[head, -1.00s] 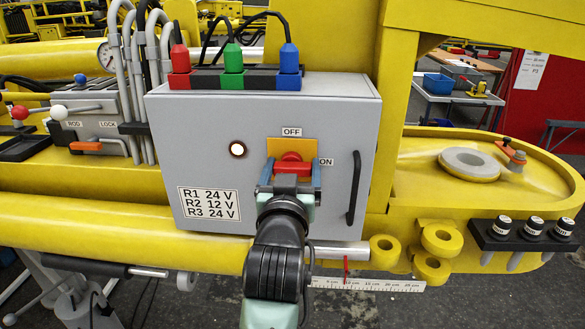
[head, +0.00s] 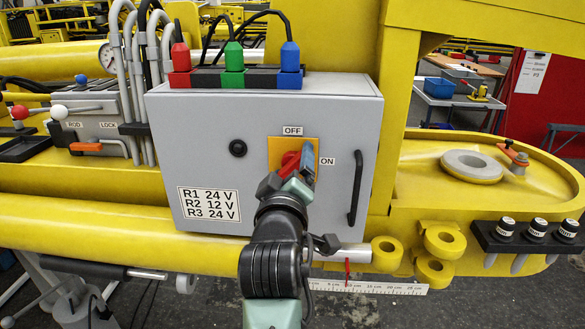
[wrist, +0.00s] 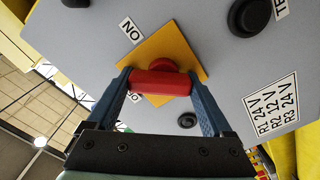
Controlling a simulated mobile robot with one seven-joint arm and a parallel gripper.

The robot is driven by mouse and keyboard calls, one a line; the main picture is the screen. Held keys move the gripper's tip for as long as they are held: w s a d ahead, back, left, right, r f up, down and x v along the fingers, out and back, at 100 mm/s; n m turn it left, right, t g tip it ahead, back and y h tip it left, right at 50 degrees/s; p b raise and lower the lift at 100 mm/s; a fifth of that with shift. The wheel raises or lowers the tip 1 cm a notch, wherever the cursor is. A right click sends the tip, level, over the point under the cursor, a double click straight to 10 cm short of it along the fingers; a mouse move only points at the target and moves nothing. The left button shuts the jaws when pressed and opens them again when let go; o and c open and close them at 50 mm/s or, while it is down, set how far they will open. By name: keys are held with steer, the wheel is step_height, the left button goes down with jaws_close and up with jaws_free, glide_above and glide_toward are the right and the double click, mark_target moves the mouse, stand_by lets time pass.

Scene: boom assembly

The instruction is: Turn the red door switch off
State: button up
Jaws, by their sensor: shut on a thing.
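The red switch (head: 290,160) sits on an orange-yellow plate (head: 276,143) on the front of the grey control box (head: 210,110). The OFF label (head: 292,131) is above the plate and the ON label (head: 327,161) is to its right. My gripper (head: 289,171) is shut on the red switch, and its handle is turned to a slant. In the wrist view the red handle (wrist: 162,82) lies between my two blue fingers. My gripper hides part of the plate in the head view. The round lamp (head: 237,148) left of the switch is dark.
A black handle (head: 356,187) stands out at the box's right side. Red, green and blue plugs (head: 233,56) with cables top the box. Yellow boom parts (head: 150,227) run below it. A voltage label (head: 209,205) is at lower left.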

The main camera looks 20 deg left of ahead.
steer(key=n, duration=0.4)
steer(key=shift+a+n+b, duration=0.15)
steer(key=shift+n+b, duration=0.2)
steer(key=shift+n, duration=1.75)
steer(key=o, duration=1.1)
steer(key=shift+o, duration=0.2)
steer(key=shift+s, duration=0.1)
steer(key=b+v, duration=0.4)
steer(key=v, duration=0.9)
steer(key=shift+b, duration=0.35)
